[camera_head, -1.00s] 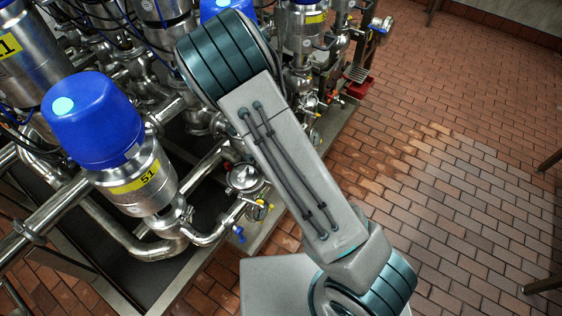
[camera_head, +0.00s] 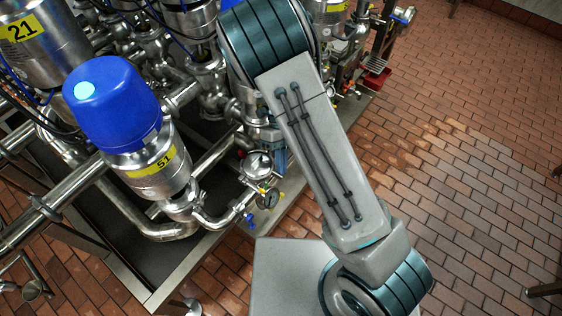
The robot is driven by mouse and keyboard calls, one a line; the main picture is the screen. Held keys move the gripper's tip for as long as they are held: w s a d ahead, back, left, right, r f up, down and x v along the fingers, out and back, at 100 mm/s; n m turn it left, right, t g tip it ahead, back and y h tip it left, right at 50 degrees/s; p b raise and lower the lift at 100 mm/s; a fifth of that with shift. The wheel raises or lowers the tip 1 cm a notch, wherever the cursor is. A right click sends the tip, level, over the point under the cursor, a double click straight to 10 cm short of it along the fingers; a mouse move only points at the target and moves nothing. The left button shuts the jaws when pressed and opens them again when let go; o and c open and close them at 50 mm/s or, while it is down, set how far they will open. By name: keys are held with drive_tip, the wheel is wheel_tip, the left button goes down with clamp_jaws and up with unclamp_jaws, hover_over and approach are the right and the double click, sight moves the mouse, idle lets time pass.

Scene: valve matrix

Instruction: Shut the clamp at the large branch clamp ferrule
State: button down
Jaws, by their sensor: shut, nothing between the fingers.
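I cannot make out a clamp for certain as the large branch clamp ferrule. A round silver fitting (camera_head: 258,165) sits on the pipework at the centre, left of my arm, with a small gauge (camera_head: 268,198) and a blue handle (camera_head: 250,219) below it. Whether it carries an open or shut clamp is too small to tell. My arm crosses the middle of the view and hides part of the pipework behind it. A grey-blue part shows beside the arm's left edge, just above the silver fitting. My gripper's fingers are not visible.
A blue-capped valve labelled 51 (camera_head: 115,105) stands left of the fitting, with a valve labelled 21 (camera_head: 40,45) behind it. Bent steel pipes (camera_head: 150,222) run above a dark tray with a metal rim (camera_head: 190,268). The brick floor (camera_head: 470,180) at right is mostly clear.

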drive_tip(key=s+d+r+b, duration=0.1)
drive_tip(key=d+r, duration=1)
drive_tip(key=shift+d, duration=0.3)
drive_tip(key=shift+s, duration=0.1)
drive_tip(key=s+d+r+n+t, duration=0.2)
drive_tip(key=r+n+t, duration=0.3)
drive_tip(key=n, duration=0.8)
drive_tip(key=s+d+r+n+t, duration=0.3)
drive_tip(key=s+r+n+t, duration=0.2)
drive_tip(key=n, duration=0.8)
drive_tip(key=shift+d+r, duration=0.35)
drive_tip(key=shift+r, duration=0.2)
drive_tip(key=shift+s, duration=0.1)
